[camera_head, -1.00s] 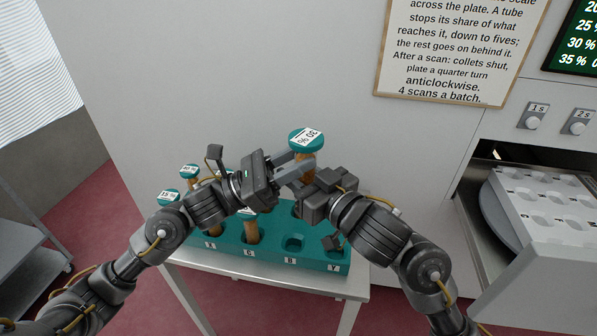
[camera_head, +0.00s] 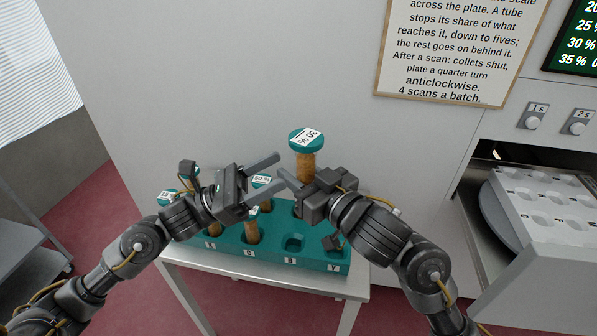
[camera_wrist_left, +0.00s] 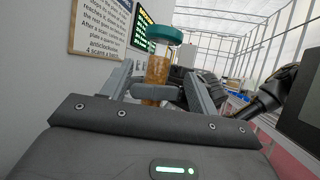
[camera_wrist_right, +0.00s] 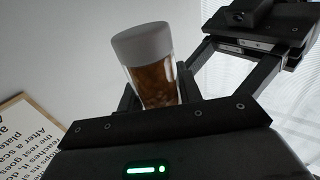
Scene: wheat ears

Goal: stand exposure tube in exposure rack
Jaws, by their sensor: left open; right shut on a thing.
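An exposure tube with brown grain and a teal cap labelled 30 % (camera_head: 306,155) is held upright above the rack by my right gripper (camera_head: 303,180). In the right wrist view the tube (camera_wrist_right: 155,83) stands between the shut fingers. My left gripper (camera_head: 276,174) is open and empty, just left of the tube and apart from it. In the left wrist view the tube (camera_wrist_left: 158,70) shows beyond the spread fingers. The teal exposure rack (camera_head: 318,256) stands on a small table below, with lettered holes. Several capped tubes (camera_head: 251,229) stand in it; my left arm partly hides them.
A white table (camera_head: 200,262) bears the rack. Two knobs (camera_head: 533,121) and a notice (camera_head: 450,50) are on the wall. A grey trolley (camera_head: 30,220) stands at the far left.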

